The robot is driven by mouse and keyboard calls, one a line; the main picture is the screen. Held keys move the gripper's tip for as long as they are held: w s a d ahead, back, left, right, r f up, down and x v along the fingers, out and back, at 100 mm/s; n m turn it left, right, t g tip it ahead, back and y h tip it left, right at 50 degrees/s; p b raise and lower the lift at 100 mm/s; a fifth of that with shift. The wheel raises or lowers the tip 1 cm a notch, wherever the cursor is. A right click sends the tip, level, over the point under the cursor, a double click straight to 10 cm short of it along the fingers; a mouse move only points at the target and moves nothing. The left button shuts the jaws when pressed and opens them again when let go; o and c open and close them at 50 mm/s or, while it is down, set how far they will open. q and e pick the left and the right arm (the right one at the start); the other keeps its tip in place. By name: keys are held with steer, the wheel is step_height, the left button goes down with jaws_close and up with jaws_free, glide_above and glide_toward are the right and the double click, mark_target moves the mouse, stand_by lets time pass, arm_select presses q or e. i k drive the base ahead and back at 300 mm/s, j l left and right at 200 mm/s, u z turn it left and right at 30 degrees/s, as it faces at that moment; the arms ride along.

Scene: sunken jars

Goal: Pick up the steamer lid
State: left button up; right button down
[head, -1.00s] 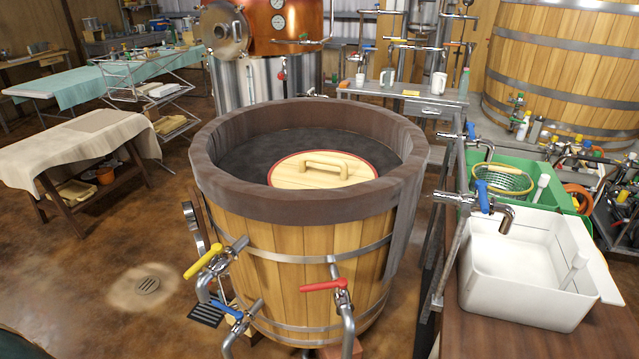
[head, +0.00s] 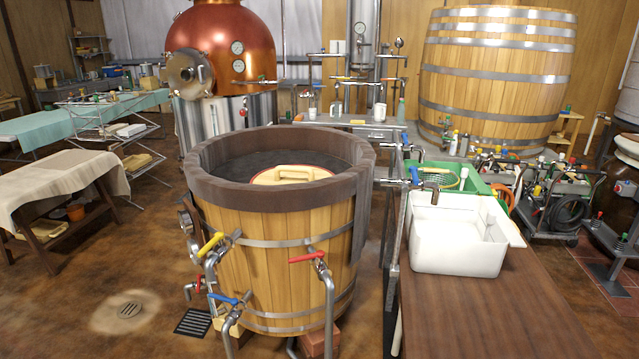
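The steamer lid (head: 291,175) is a round pale wooden disc with a red edge and a wooden bar handle on top. It lies inside the large wooden vat (head: 280,222), below the dark rim, over a dark surface. The near rim hides the front part of the lid. Neither of my grippers shows in the head view.
Pipes with yellow, blue and red valve handles (head: 307,256) stick out from the vat's front. A wooden counter (head: 480,310) with a white basin (head: 459,262) and a green tub stands to the right. A cloth-covered table (head: 65,175) is at the left. The floor at front left is open.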

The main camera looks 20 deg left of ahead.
mark_target(292, 174)
steer(key=k+z, duration=0.1)
steer(key=z, duration=1.6)
steer(key=k+j+z, duration=0.2)
steer(key=j+z, duration=0.15)
steer(key=j, duration=0.25)
steer(key=k+j+z, duration=0.2)
steer(key=k+j, duration=0.2)
steer(key=j, duration=0.2)
steer(key=k+j, duration=0.2)
steer(key=j, duration=0.2)
steer(key=k+j, duration=0.2)
steer(key=j, duration=0.25)
steer(key=k+j, duration=0.2)
steer(key=j, duration=0.2)
steer(key=k+j, duration=0.2)
steer(key=j, duration=0.2)
